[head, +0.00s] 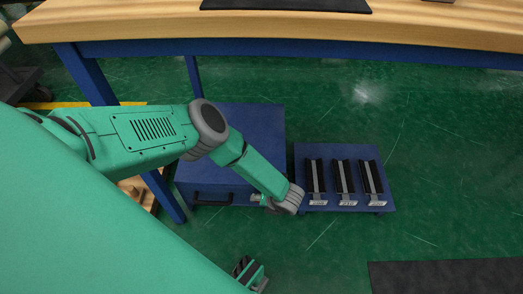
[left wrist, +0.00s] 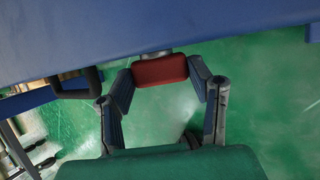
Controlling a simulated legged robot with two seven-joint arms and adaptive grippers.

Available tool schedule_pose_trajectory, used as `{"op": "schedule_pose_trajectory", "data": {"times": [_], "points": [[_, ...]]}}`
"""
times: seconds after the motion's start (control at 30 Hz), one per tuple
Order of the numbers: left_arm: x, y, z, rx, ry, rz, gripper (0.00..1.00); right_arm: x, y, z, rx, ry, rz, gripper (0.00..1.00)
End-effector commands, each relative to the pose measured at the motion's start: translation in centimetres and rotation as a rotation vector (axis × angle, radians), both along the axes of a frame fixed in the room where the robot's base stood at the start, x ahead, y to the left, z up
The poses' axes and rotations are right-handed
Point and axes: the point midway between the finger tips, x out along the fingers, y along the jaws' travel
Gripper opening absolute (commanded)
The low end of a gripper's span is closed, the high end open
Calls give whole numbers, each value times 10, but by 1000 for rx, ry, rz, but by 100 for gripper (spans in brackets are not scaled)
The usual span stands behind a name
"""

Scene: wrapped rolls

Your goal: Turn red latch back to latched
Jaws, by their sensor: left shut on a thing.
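The red latch (left wrist: 160,70) sits at the edge of the blue cabinet (left wrist: 170,25) in the left wrist view. Its long side lies across the picture, roughly along the cabinet edge. My left gripper (left wrist: 161,73) has one finger at each end of the latch and is shut on it. In the head view my left gripper (head: 258,199) is at the lower right front of the blue cabinet (head: 250,125), and the latch cannot be made out there. My right gripper (head: 249,272) shows partly at the bottom, away from the cabinet; its jaws are unclear.
A black handle (left wrist: 76,84) is on the cabinet, left of the latch. A low blue stand (head: 330,160) with several black holders is close right of the cabinet. A wooden-topped workbench (head: 300,27) stands behind. A dark mat (head: 450,277) lies lower right; green floor between is clear.

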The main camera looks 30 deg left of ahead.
Motion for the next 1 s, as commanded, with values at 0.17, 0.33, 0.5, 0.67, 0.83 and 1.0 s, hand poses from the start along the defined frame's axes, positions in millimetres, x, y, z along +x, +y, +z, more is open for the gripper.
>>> {"op": "schedule_pose_trajectory", "data": {"times": [0.17, 0.33, 0.5, 0.67, 0.83, 1.0], "points": [[2, -3, -1, 85, 50, -1, 18, 0, 0, 0, 0, 0, 0, 40], [2, -4, -2, 139, 84, 0, 18, 0, 0, 0, 0, 0, 0, 40], [2, -4, -2, 167, 102, -2, 18, 0, 0, 0, 0, 0, 0, 40], [3, -4, -2, 176, 107, -2, 18, 0, 0, 0, 0, 0, 0, 40], [3, -4, -2, 176, 108, -2, 18, 0, 0, 0, 0, 0, 0, 40], [3, -5, -3, 174, 107, -3, 57, 0, 0, 0, 0, 0, 0, 40]]}}
